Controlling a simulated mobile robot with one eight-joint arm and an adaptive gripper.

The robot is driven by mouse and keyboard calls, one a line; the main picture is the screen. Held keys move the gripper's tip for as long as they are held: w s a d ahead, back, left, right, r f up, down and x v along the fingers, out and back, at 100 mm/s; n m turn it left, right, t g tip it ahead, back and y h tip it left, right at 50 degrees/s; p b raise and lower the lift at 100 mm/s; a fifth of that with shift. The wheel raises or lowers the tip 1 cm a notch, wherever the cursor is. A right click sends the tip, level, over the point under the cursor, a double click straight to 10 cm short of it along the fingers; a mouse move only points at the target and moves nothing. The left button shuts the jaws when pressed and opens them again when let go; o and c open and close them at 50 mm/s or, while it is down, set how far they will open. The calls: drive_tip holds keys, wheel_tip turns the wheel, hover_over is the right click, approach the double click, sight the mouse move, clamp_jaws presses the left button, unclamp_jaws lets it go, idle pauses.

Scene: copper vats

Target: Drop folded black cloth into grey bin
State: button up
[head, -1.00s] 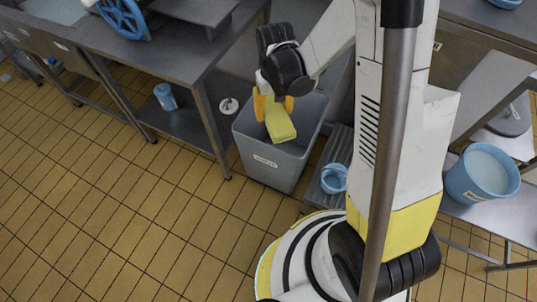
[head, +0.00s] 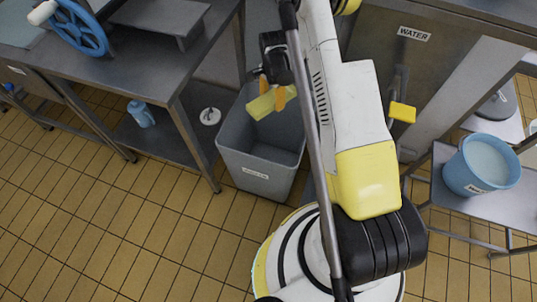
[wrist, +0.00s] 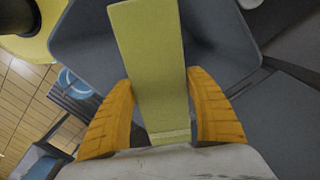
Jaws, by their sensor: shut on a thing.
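My gripper (head: 270,97) is shut on a long yellow-green block or folded cloth (head: 260,104); which it is, I cannot tell. In the wrist view, the orange fingers of my gripper (wrist: 160,85) press on both sides of this yellow-green thing (wrist: 152,55). It is held over the open grey bin (head: 258,170), toward the bin's back part. The grey bin (wrist: 90,40) lies below it in the wrist view and its visible inside looks empty. I see no folded black cloth in any view.
A steel table (head: 150,60) with a blue wheel (head: 80,27) stands left of the bin. A blue jug (head: 140,114) sits on its lower shelf. A blue bucket (head: 482,165) stands on a bench at the right. Tiled floor in front is clear.

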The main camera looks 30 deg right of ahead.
wheel_tip(320, 180, down, 5)
drive_tip(key=shift+r+b, duration=0.1)
drive_tip(key=shift+b, duration=1)
drive_tip(key=o, duration=1.4)
wheel_tip(320, 180, up, 12)
